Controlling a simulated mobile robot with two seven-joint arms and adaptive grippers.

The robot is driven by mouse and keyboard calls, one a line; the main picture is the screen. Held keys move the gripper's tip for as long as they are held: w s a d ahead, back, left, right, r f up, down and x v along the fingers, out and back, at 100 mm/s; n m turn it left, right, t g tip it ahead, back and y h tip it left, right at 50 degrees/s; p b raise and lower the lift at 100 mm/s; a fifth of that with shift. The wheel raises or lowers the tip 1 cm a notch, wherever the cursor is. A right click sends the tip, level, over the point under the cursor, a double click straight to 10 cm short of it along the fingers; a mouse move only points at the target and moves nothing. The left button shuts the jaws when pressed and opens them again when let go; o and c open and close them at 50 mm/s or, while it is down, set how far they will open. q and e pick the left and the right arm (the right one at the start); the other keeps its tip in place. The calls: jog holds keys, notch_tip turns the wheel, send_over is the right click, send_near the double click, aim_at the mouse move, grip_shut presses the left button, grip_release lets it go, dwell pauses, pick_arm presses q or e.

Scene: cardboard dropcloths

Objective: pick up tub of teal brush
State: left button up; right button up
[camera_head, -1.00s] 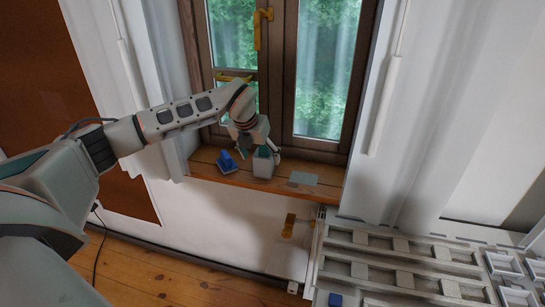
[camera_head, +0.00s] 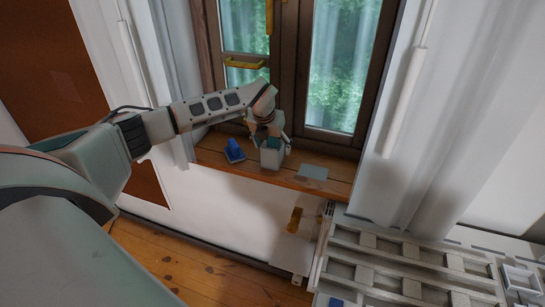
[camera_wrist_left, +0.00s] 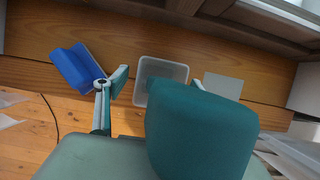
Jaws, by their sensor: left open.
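A pale grey tub (camera_head: 271,159) stands on the wooden windowsill. In the left wrist view the tub (camera_wrist_left: 153,73) shows its open top, with a pale inside. A large teal shape (camera_wrist_left: 202,135) stands close to that camera and covers the tub's near right part; it looks like the teal brush, but I cannot be sure. My left gripper (camera_head: 271,143) is open over the tub, with one finger on each side of it. In the wrist view the left finger is apart from the tub; the right finger is mostly hidden behind the teal shape. My right gripper is out of view.
A blue object (camera_head: 234,151) sits on the windowsill (camera_head: 225,165) left of the tub. A flat grey-green plate (camera_head: 313,172) lies to its right. The window stands behind. A grey rack (camera_head: 400,262) with pale blocks is at lower right.

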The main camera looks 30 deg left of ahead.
pick_arm(q)
jog(key=shift+w+f, duration=0.1)
jog(key=shift+f, duration=0.05)
jog(key=c, duration=1.3)
jog(key=shift+c, duration=0.6)
jog(key=shift+r, duration=0.2)
